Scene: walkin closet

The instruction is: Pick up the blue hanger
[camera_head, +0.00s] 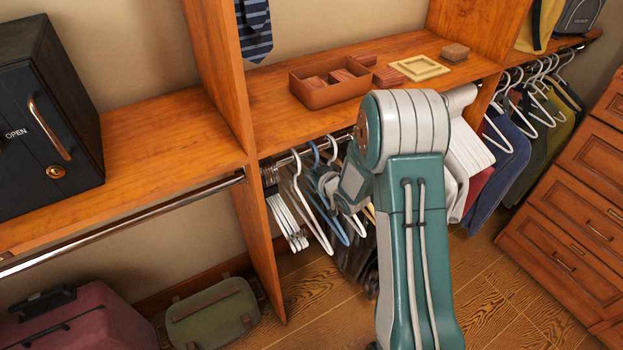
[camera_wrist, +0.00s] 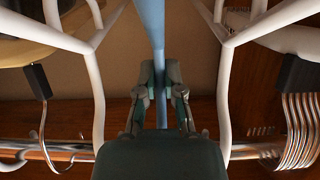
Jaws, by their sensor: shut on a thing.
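The blue hanger (camera_head: 316,152) hangs from the closet rod, among white hangers. It also shows in the wrist view as a vertical blue bar (camera_wrist: 155,22) in the middle. My gripper (camera_wrist: 161,78) has its two fingers shut on this blue bar, one on each side. In the head view my gripper (camera_head: 325,182) is at the hanger's upper part, partly hidden by my arm. The hanger's hook shows at the rod in the head view; I cannot tell whether it bears on the rod.
A white hanger stands close on the left (camera_wrist: 95,85) and another on the right (camera_wrist: 224,85) of my gripper. The metal rod (camera_head: 212,188) runs under the wooden shelf (camera_head: 275,125). A wooden divider (camera_head: 258,240) stands left of the hangers. More clothes hang at right.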

